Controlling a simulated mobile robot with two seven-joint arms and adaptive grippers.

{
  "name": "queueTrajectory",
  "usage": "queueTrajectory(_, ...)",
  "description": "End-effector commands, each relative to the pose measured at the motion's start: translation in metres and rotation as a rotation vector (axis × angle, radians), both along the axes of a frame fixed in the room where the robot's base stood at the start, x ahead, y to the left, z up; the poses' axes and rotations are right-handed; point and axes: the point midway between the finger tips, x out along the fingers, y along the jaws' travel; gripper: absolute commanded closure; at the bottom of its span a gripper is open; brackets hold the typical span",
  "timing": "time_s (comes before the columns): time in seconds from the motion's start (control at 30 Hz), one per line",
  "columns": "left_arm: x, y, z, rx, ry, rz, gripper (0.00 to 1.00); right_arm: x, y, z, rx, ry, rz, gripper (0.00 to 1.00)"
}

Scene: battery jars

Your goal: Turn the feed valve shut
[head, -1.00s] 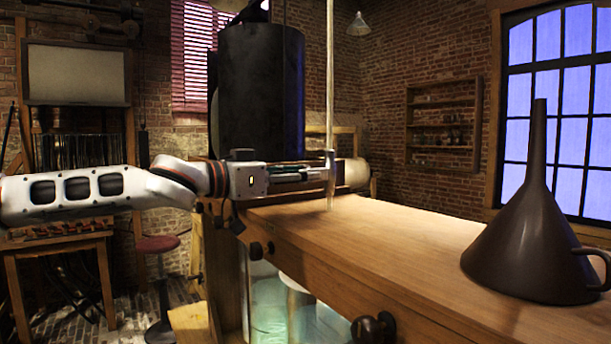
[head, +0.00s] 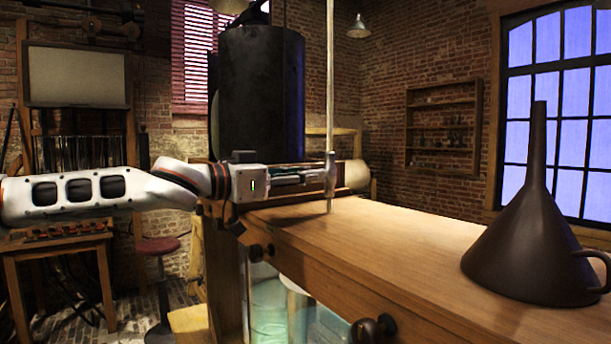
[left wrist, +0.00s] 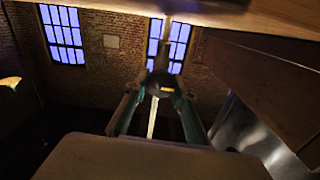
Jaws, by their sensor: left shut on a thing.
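A thin pale pipe (head: 330,80) hangs straight down over the far end of the wooden bench. Its grey valve (left wrist: 160,76) shows in the left wrist view, between my fingers. My left gripper (head: 328,174) reaches in from the left and is shut at the pipe's lower part, just above the bench top. In the left wrist view the two fingers (left wrist: 158,90) close on the valve from both sides. A pale strip runs below the valve there. The fingers partly hide the valve, and its exact handle angle cannot be told. My right gripper is not in view.
A dark funnel (head: 530,250) stands spout up on the right of the wooden bench (head: 400,245). A large black cylinder (head: 260,90) stands behind my left gripper. Glass jars (head: 268,310) show under the bench. The middle of the bench top is clear.

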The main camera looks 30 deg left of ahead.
Motion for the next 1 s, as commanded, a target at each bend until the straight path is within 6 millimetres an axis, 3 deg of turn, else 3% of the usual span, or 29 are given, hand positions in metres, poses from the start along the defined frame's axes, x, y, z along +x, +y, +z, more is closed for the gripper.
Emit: queueTrajectory(1.0,-0.0011,-0.0028,-0.0019,0.829,-0.343,0.0,0.96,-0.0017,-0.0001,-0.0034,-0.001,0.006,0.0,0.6)
